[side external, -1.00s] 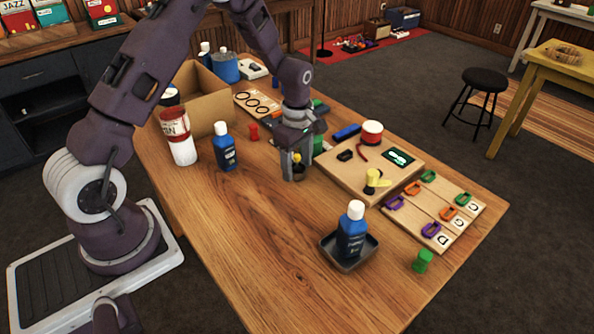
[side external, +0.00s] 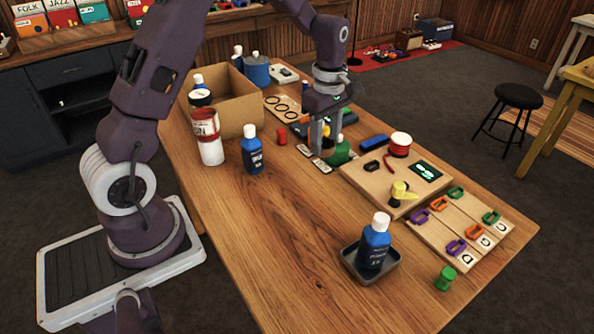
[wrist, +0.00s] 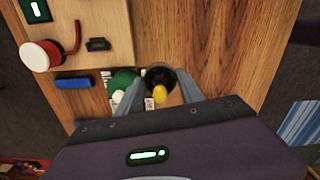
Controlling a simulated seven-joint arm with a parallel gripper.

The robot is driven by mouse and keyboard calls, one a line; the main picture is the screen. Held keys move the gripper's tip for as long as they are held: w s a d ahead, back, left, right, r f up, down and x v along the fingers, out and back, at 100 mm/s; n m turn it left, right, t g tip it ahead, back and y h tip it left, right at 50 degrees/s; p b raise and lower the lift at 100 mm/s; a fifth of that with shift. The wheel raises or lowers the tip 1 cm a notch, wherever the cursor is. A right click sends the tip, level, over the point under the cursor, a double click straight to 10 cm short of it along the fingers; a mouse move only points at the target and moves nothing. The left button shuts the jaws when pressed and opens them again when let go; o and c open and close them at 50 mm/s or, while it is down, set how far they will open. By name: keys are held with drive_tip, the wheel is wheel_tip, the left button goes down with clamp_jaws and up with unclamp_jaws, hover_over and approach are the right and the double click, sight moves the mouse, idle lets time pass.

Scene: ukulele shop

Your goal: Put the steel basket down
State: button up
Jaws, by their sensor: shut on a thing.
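The steel basket (wrist: 153,76) is a small dark round cup with a yellow thing (wrist: 160,92) in it. My gripper (wrist: 156,92) is shut on it, one finger on each side. In the side view my gripper (side external: 322,148) points down near the back middle of the table, beside a green round object (side external: 341,153). The fingers largely hide the basket there. I cannot tell whether its base touches the surface.
White label cards (side external: 322,167) lie close to the fingers. A wooden board (side external: 375,188) with a red-and-white spool (side external: 400,145) is to the right. A cardboard box (side external: 245,105) and blue bottle (side external: 253,152) stand left. The table's front middle (side external: 285,235) is clear.

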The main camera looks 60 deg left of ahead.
drive_tip(key=s+a+m, duration=0.4)
drive_tip(key=s+m, duration=0.5)
drive_tip(key=s, duration=0.2)
drive_tip(key=m, duration=0.9)
approach(244, 204)
wheel_tip(244, 204, down, 6)
drive_tip(key=shift+r, duration=0.15)
drive_tip(key=shift+f, duration=0.2)
drive_tip(key=shift+f, duration=0.1)
drive_tip(key=o, duration=1.4)
